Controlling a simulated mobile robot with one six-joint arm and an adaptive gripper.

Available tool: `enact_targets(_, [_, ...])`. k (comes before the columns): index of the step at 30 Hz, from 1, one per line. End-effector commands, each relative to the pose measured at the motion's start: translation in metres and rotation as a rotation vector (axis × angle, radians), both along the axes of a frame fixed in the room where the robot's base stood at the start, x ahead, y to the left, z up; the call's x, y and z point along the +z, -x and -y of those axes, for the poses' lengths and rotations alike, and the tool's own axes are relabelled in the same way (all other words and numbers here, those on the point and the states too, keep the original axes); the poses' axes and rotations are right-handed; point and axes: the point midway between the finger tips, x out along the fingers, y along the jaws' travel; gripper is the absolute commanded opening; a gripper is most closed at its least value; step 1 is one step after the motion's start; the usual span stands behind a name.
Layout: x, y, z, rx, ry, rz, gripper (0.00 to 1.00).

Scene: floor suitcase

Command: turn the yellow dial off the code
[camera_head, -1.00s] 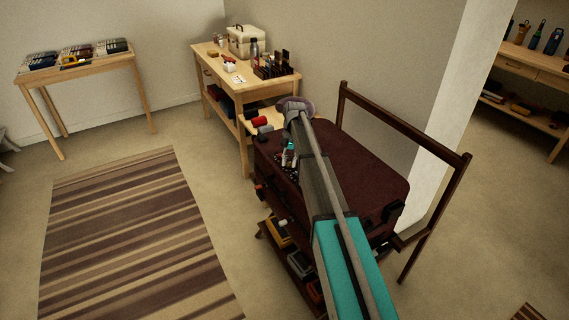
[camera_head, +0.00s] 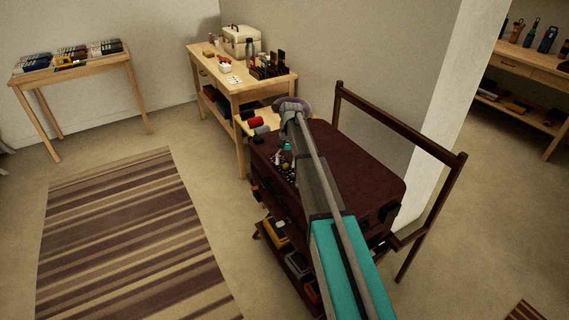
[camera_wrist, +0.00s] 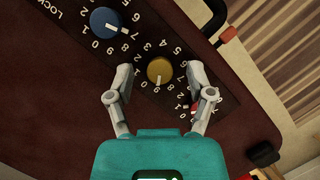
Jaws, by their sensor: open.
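The yellow dial (camera_wrist: 159,70) sits on a dark number plate (camera_wrist: 140,50) with white digits around it, on the maroon suitcase. My gripper (camera_wrist: 161,80) is open, with one finger on each side of the yellow dial and a gap between each finger and the dial. A blue dial (camera_wrist: 105,22) is up and left of it on the same plate. A red dial is partly hidden behind the right finger. In the head view the suitcase (camera_head: 355,165) lies on a rack, and my arm hides most of the dials.
A black handle with a red part (camera_wrist: 227,33) is near the suitcase edge in the wrist view. A dark wooden rail (camera_head: 400,120) stands behind the suitcase. A workbench (camera_head: 240,88) holds a case and tools. Bare floor and a striped rug (camera_head: 120,230) lie to the left.

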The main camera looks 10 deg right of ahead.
Motion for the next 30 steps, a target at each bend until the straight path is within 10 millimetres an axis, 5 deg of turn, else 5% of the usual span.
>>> enact_targets(21, [0.105, 0.058, 0.006, 0.464, 0.078, 0.636, 0.69])
enact_targets(30, [0.125, 0.062, 0.009, 0.569, 0.131, 0.753, 0.69])
